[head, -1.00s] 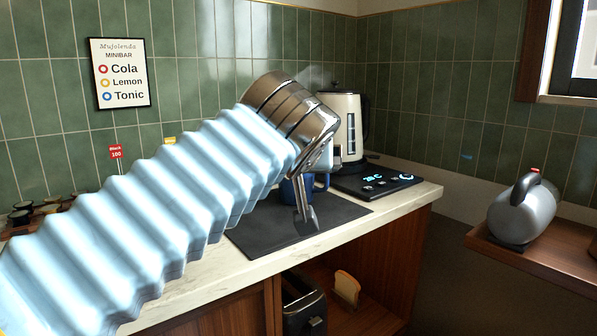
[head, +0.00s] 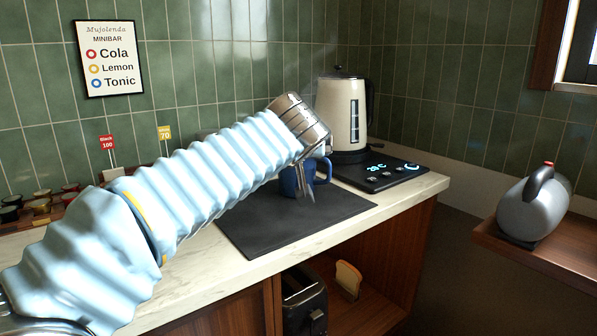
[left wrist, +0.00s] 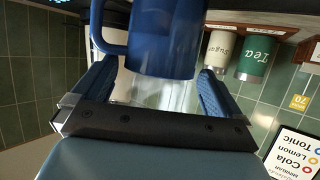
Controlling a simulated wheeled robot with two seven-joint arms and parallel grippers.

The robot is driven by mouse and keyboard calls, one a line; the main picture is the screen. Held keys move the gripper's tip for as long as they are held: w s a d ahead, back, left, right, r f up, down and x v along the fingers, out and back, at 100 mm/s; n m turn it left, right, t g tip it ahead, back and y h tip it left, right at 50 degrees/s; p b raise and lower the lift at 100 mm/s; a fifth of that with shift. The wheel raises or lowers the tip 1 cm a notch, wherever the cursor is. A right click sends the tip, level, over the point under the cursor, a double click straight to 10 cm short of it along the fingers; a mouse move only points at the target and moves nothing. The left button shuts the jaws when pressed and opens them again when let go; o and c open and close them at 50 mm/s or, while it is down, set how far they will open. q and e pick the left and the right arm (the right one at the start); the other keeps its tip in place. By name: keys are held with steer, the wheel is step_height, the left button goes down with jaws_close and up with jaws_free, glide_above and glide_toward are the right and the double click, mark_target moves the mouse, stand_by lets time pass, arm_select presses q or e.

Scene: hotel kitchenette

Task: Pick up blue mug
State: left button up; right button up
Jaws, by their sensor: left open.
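The blue mug (head: 289,183) stands at the back of the dark mat (head: 262,232) on the counter, partly hidden by my left gripper (head: 307,188). Its handle shows to the right of the gripper in the head view. In the left wrist view, which is upside down, the mug (left wrist: 165,42) fills the top middle with its handle to the left. My left gripper (left wrist: 155,82) is open, with one blue-padded finger on each side of the mug's near part. I cannot tell whether either finger touches it. My right gripper is not in view.
A cream kettle (head: 342,112) stands on its black base (head: 380,174) just behind and right of the mug. Sugar (left wrist: 219,47) and Tea (left wrist: 251,57) canisters show in the left wrist view. Capsules (head: 40,205) sit at the left. The front of the mat is clear.

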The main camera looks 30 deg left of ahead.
arm_select(q)
steer(key=shift+w+a+f, duration=0.3)
steer(key=shift+w+a, duration=0.05)
steer(key=shift+w, duration=0.2)
steer(key=c, duration=1.6)
steer(key=shift+c, duration=1.1)
steer(key=shift+r, duration=0.15)
